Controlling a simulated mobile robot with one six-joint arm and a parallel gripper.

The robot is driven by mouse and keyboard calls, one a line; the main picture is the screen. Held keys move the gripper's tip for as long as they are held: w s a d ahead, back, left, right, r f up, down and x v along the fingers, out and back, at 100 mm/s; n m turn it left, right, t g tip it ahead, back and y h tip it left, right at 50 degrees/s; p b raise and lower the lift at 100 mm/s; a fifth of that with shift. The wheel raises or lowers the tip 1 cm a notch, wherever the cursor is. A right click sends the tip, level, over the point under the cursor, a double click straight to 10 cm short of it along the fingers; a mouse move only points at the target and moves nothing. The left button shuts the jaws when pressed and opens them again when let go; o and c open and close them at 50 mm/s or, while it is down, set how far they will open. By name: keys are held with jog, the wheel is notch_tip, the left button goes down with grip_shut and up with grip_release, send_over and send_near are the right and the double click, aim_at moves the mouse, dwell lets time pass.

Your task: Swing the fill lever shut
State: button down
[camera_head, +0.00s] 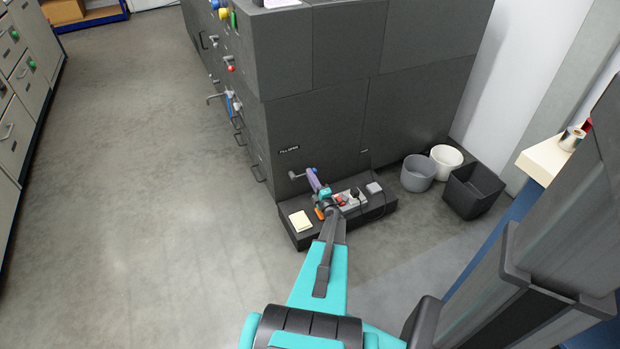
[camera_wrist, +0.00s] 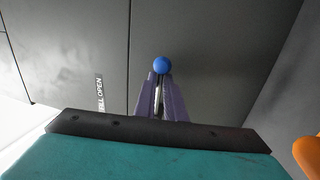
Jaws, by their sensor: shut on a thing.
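The fill lever shows in the wrist view as a thin rod with a blue ball knob (camera_wrist: 163,65), in front of a dark cabinet face. My gripper (camera_wrist: 161,84) has its two purple fingers closed around the rod just below the knob, and the knob sticks out past the fingertips. In the head view my gripper (camera_head: 313,178) is low at the cabinet's near side, above the dark plinth. A short grey bar of the lever (camera_head: 299,174) shows left of the fingers. The fingers hide the rest of it. A "FILL OPEN" label (camera_wrist: 100,93) is on the cabinet face.
The dark cabinet (camera_head: 310,115) has handles and levers on its left side. The low plinth (camera_head: 301,237) bears a pale pad (camera_head: 300,221) and small devices. A grey bucket (camera_head: 417,174), white bucket (camera_head: 446,160) and black bin (camera_head: 473,190) stand right. Floor at left is clear.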

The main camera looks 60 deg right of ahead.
jog(key=c, duration=1.8)
grip_release()
jog(key=shift+w+a, duration=0.15)
jog(key=shift+w, duration=0.2)
jog(key=shift+c, duration=0.2)
jog(key=shift+s, duration=0.15)
jog(key=shift+s, duration=0.1)
jog(key=p+v, duration=0.1)
jog(key=v, duration=1.2)
jog(key=shift+s+f, duration=0.15)
jog(key=shift+s, duration=0.1)
jog(key=shift+w+a+p, duration=0.1)
jog(key=shift+p, duration=0.2)
